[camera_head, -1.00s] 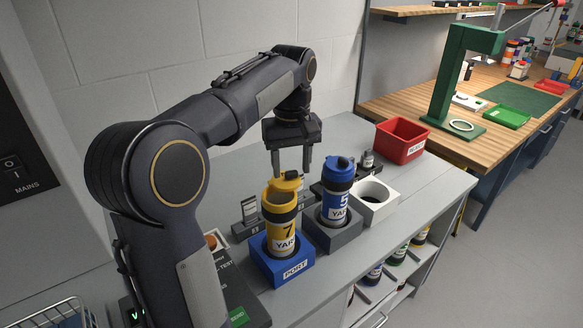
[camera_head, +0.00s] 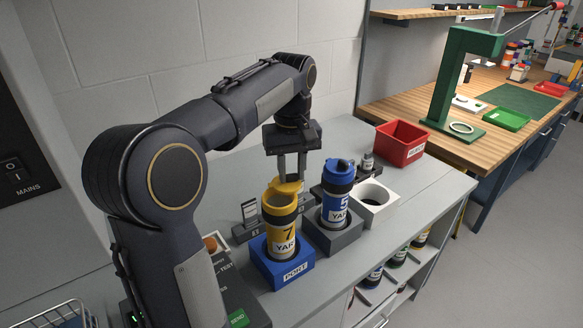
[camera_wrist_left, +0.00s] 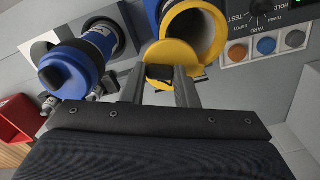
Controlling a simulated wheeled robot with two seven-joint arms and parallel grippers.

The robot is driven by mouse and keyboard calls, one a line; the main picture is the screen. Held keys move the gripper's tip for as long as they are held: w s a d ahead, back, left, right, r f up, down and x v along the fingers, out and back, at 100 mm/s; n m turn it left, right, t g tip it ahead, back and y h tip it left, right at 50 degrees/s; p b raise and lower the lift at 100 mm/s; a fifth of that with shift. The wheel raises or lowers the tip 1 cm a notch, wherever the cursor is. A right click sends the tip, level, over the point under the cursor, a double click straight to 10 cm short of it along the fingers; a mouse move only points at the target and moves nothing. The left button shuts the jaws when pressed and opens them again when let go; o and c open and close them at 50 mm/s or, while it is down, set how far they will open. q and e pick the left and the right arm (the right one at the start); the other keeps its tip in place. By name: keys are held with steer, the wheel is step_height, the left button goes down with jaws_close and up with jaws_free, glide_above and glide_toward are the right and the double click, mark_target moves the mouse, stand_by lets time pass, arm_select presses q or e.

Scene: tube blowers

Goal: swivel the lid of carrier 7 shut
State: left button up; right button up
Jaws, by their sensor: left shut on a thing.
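Carrier 7 (camera_head: 283,236) is a yellow tube with a black band and white label, upright in the blue PORT block (camera_head: 288,275). Its yellow lid (camera_head: 287,187) sits at the top, swung aside. In the left wrist view the lid (camera_wrist_left: 192,62) overlaps only one edge of the carrier's mouth (camera_wrist_left: 203,30), and the inside of the tube shows. My left gripper (camera_head: 292,177) points down over the lid. In the wrist view my left gripper (camera_wrist_left: 160,88) is shut on the lid's raised part, which is dark between the fingers. My right gripper is not in view.
A blue carrier 5 (camera_head: 336,207) stands close on the right in a grey block (camera_head: 335,239). A white block with a round hole (camera_head: 377,205) and a red bin (camera_head: 401,142) are beyond it. A control panel with buttons (camera_wrist_left: 265,45) lies on the carrier's other side.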

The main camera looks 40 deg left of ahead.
mark_target(288, 180)
arm_select(q)
steer(key=m+p, duration=0.1)
steer(key=s+d+m, duration=0.1)
steer(key=m, duration=0.1)
steer(key=shift+r+p, duration=0.1)
steer(key=shift+p, duration=0.25)
steer(key=m, duration=0.1)
steer(key=s+m+p, duration=0.1)
steer(key=m, duration=0.2)
steer(key=shift+s+d, duration=0.25)
steer(key=shift+d, duration=0.05)
steer(key=m, duration=0.1)
steer(key=s+m+p, duration=0.1)
steer(key=shift+d+m, duration=0.1)
steer(key=shift+m, duration=0.3)
steer(key=shift+s+m+p, duration=0.25)
steer(key=shift+s+m, duration=0.15)
steer(key=shift+m, duration=0.55)
steer(key=shift+s+m+p, duration=0.2)
steer(key=shift+s+m, duration=0.2)
steer(key=shift+m, duration=0.55)
steer(key=o, duration=1)
